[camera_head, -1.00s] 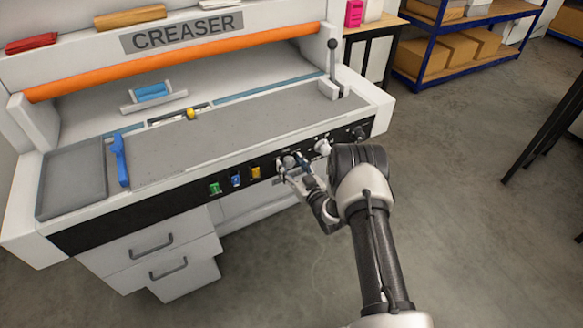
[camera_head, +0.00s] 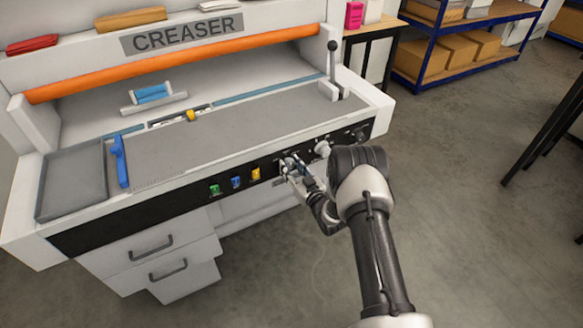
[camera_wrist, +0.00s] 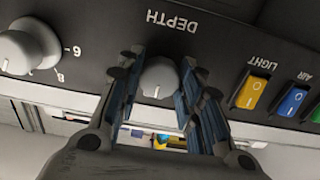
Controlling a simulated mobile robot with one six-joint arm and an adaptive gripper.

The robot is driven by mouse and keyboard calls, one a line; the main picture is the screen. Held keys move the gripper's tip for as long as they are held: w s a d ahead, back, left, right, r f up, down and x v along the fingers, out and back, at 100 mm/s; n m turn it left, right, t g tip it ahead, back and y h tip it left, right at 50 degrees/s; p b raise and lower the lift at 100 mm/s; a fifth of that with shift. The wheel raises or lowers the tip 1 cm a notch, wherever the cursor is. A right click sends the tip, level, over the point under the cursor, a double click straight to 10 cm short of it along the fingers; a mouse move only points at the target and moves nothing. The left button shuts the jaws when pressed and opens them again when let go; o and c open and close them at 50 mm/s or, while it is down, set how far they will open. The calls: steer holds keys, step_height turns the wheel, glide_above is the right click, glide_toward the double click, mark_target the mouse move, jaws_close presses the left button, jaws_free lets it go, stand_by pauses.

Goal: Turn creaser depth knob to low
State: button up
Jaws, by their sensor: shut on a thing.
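The creaser (camera_head: 190,45) is a large white machine with a black front panel. Its grey depth knob (camera_wrist: 160,77) shows in the wrist view under the upside-down label DEPTH. My gripper (camera_wrist: 162,85) is shut on the knob, with one finger on each side of it. In the head view my gripper (camera_head: 292,168) is at the panel, right of the yellow switch, and mostly covers the knob.
A larger white dial (camera_wrist: 25,50) with numbers sits beside the knob. On its other side are a yellow LIGHT switch (camera_wrist: 252,92), a blue AIR switch (camera_wrist: 293,102) and a green switch (camera_head: 215,189). Drawers (camera_head: 150,245) are below. Grey floor (camera_head: 470,230) is clear at right.

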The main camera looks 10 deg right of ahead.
steer(key=n, duration=0.5)
steer(key=shift+d+n, duration=0.1)
steer(key=shift+n, duration=0.3)
steer(key=n, duration=0.5)
steer(key=shift+n, duration=0.4)
steer(key=o, duration=1.1)
steer(key=shift+c, duration=0.2)
steer(key=v, duration=1.2)
